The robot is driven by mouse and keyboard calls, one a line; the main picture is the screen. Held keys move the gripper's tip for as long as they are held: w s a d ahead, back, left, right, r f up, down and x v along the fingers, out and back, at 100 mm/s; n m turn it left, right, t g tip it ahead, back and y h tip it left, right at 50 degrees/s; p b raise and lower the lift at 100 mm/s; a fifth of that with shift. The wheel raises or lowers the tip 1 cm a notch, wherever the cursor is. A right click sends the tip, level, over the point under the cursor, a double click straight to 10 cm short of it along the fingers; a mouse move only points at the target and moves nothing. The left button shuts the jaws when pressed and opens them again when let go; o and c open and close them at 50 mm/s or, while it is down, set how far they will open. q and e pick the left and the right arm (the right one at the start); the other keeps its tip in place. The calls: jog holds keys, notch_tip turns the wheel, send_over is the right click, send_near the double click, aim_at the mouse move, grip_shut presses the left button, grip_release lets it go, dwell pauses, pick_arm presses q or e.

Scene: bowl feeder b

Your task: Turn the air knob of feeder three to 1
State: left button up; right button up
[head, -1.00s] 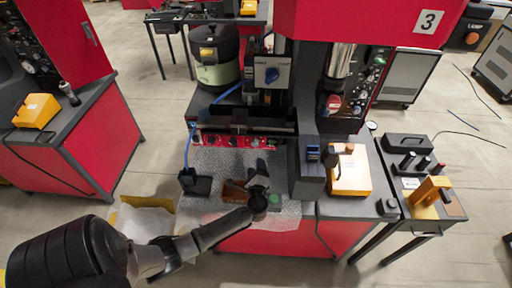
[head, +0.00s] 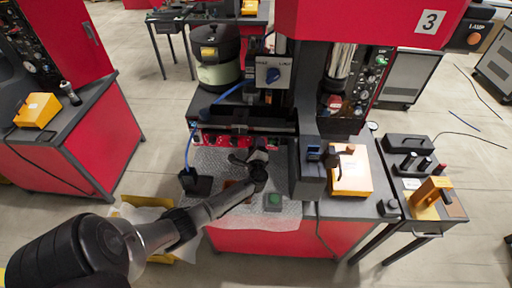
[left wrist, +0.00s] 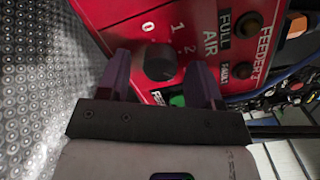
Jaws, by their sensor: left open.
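The air knob (left wrist: 160,62) is a dark round knob on a red panel (left wrist: 110,18) in the left wrist view. The marks 0, 1 and 2 stand around it, with the word AIR beside them. I cannot make out its pointer. The label FEEDER is at the right; its number is unclear. My left gripper (left wrist: 162,78) is open, its two fingers on either side of the knob; I cannot tell whether they touch it. In the head view my left gripper (head: 250,158) is at the red panel strip (head: 222,140) below the machine. My right gripper is not in view.
FULL (left wrist: 245,24) and FAULT (left wrist: 238,71) buttons sit beside the knob. A studded metal plate (head: 212,165) lies below the strip, with a green-button box (head: 273,201) and a partly hidden brown block (head: 233,184). An orange box (head: 352,176) stands at the right.

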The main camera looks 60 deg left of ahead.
pick_arm(q)
jog(key=c, duration=0.9)
jog(key=shift+s+r+n+t+h+b, duration=0.15)
jog(key=shift+n+h+b, duration=0.25)
jog(key=shift+n+b, duration=3.25)
jog(key=shift+w+f+n+t+h+b, duration=0.1)
jog(key=shift+n+t+h+b, duration=0.25)
jog(key=shift+n+b, duration=3.25)
jog(key=shift+r+n+p, duration=0.15)
jog(key=shift+n+p, duration=0.95)
jog(key=shift+n, duration=0.05)
jog(key=o, duration=0.9)
jog(key=shift+s, duration=0.1)
